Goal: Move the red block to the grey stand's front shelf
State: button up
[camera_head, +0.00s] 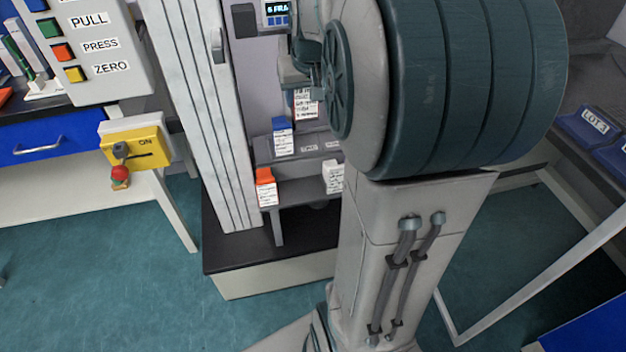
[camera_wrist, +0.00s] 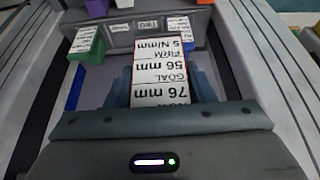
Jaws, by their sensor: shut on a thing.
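The red block shows red edges around a white label in the wrist view (camera_wrist: 161,72). The label reads FIRM, 5 N/mm, GOAL 56 mm, 76 mm. My gripper (camera_wrist: 162,88) is shut on it, one blue-grey finger on each side. The block also shows in the head view (camera_head: 306,103), at the back of the grey stand (camera_head: 318,141); I cannot tell whether its base touches anything. The stand's front shelf (camera_head: 303,190) holds an orange block (camera_head: 266,174) at left and a purple block (camera_wrist: 97,7) at right, with bare room between.
A blue block (camera_head: 282,124) and a green block (camera_wrist: 84,42) stand on the step behind the front shelf. A ribbed white column (camera_head: 205,110) borders the stand at left in the head view. A panel of buttons (camera_head: 85,45) and a yellow ON switch (camera_head: 135,150) are further left.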

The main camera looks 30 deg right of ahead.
notch_tip(320, 180, down, 27)
jog(key=b, duration=0.7)
jog(key=shift+s+f, duration=0.15)
jog(key=shift+f, duration=0.25)
jog(key=o, duration=0.8)
jog(key=shift+r, duration=0.1)
jog(key=shift+r, duration=0.1)
